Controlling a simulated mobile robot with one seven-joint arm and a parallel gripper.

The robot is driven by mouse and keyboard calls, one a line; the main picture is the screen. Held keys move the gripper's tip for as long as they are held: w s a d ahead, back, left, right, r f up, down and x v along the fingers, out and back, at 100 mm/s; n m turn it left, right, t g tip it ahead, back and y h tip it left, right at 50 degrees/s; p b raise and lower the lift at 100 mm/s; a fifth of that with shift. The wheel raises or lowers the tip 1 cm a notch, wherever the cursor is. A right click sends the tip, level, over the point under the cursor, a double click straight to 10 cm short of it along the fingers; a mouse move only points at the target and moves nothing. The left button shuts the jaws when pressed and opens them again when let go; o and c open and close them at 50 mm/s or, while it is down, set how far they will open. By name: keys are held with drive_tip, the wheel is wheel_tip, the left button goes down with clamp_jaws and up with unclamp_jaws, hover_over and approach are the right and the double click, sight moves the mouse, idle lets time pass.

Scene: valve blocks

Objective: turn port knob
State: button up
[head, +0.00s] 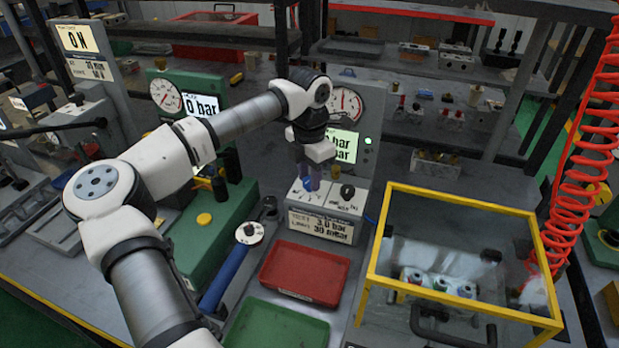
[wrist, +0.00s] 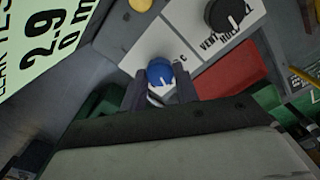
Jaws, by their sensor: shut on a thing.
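The blue knob (head: 310,184) sits on the sloped top of a white and grey test unit (head: 320,227). In the wrist view, the blue knob (wrist: 159,70) shows a white pointer line and stands between my two fingers. My gripper (wrist: 161,86) is shut on it. In the head view, my gripper (head: 308,172) reaches down onto the knob from above and mostly covers it. The label beside the knob is mostly hidden. A black knob (head: 347,191) stands to its right; it also shows in the wrist view (wrist: 228,14) with a white pointer.
A gauge panel (head: 355,110) with a lit display stands just behind the unit. Red (head: 303,273) and green (head: 275,325) trays lie in front. A yellow-framed clear guard (head: 462,205) stands at right. A blue-handled wrench (head: 229,272) lies at left.

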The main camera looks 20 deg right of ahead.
idle(0.4)
drive_tip(key=o, duration=1)
wheel_tip(320, 180, up, 14)
drive_tip(key=shift+f+b, duration=0.1)
drive_tip(key=shift+b, duration=0.95)
